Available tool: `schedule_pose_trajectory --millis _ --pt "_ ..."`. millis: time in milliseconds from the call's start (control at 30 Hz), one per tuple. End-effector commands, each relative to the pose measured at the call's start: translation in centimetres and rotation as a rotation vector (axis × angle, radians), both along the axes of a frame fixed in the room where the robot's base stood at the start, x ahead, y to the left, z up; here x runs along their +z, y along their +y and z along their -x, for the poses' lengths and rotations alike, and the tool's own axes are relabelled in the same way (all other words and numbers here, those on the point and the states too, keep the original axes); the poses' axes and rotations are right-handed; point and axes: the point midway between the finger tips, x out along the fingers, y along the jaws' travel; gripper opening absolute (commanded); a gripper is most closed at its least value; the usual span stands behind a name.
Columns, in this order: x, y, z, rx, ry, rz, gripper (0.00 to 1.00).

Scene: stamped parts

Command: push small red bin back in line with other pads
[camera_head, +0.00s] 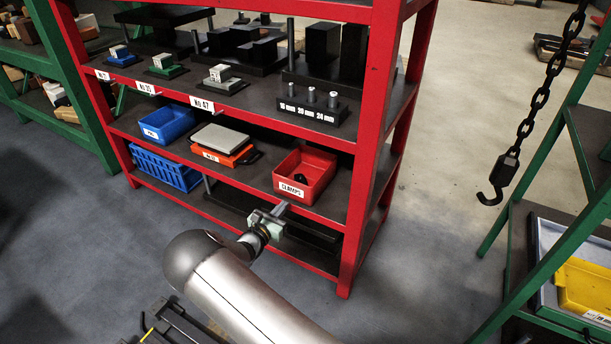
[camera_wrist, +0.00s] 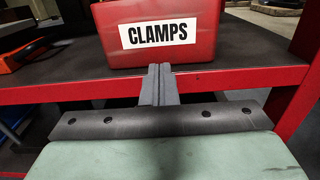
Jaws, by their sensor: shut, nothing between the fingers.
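The small red bin (camera_head: 309,193) with a white CLAMPS label stands on the middle shelf of the red rack, its front face close to the shelf's front edge. Dark items lie inside it. To its left are an orange pad (camera_head: 243,157) bearing a grey plate and a blue bin (camera_head: 168,123). My gripper (camera_head: 281,208) is shut and empty, at the shelf's front edge before the bin. In the wrist view my closed fingertips (camera_wrist: 160,70) meet the lower edge of the red bin's face (camera_wrist: 112,46) just below the label; I cannot tell whether they touch.
The red front rail (camera_wrist: 225,79) of the shelf runs beneath my fingers. A right post (camera_head: 363,150) stands right of the bin. Black blocks (camera_head: 322,42) fill the shelf above. A chain hook (camera_head: 496,187) hangs far right. A blue crate (camera_head: 165,168) sits lower left.

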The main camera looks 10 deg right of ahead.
Motion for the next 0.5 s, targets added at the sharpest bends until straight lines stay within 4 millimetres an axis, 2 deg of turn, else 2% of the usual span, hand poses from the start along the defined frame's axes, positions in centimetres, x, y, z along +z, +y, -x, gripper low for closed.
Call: schedule_pose_trajectory --millis 500 --pt "0.1 3.2 4.3 0.002 0.000 0.000 0.00"
